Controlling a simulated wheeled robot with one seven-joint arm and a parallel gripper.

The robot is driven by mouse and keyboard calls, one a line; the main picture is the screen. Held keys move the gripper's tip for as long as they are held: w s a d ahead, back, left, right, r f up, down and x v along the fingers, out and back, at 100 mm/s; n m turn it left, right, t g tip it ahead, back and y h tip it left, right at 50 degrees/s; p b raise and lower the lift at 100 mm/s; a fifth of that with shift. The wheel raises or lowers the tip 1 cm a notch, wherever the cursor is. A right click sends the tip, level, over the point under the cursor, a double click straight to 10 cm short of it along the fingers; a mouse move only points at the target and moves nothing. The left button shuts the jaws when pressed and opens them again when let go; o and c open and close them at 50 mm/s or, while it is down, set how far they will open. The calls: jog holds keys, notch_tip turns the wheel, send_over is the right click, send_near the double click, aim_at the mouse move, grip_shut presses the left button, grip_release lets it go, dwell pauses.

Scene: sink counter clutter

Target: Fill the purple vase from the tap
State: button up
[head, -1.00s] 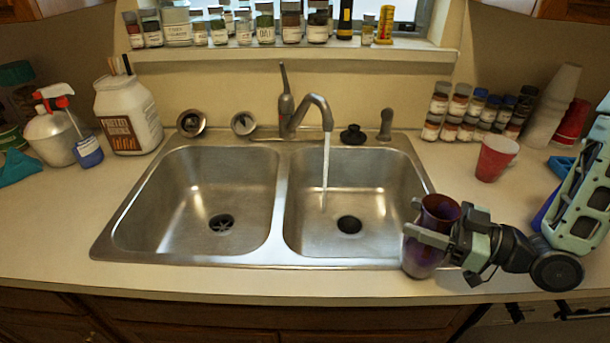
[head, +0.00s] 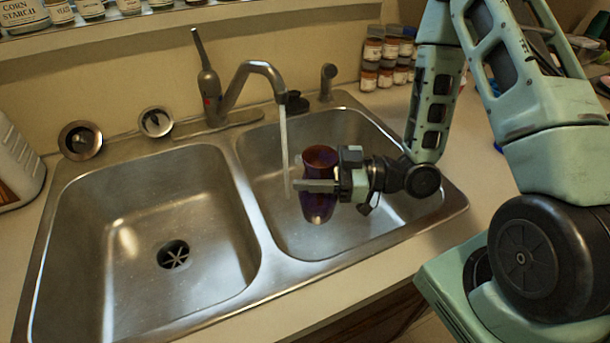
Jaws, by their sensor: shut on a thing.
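The purple vase (head: 319,206) is upright in my gripper (head: 318,187), over the right sink basin (head: 262,165). My gripper is shut on the vase's body from the right. The vase's dark mouth (head: 320,157) faces up. The tap (head: 243,80) is running, and its water stream (head: 285,150) falls straight down into the right basin. The stream passes to the left of the vase's mouth, apart from it in this view. I cannot see inside the vase. The right basin's drain is hidden.
The left basin (head: 150,240) is empty, with an open drain (head: 173,255). Two round strainers (head: 80,140) lie behind the sink. A grey sprayer (head: 327,82) stands right of the tap. Spice jars (head: 388,57) stand at the back right. A white container (head: 15,165) stands at the left edge.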

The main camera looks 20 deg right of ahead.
jog(key=shift+w+f+b, duration=0.4)
jog(key=shift+w+b, duration=0.25)
jog(key=shift+b, duration=1.35)
jog(key=b, duration=0.3)
jog(key=shift+w+a+f, duration=0.1)
jog(key=shift+w, duration=0.3)
jog(key=w+a+f+b, duration=0.1)
jog(key=w+f, duration=0.1)
jog(key=w, duration=1.1)
jog(key=shift+f, duration=0.4)
jog(key=shift+w, duration=0.1)
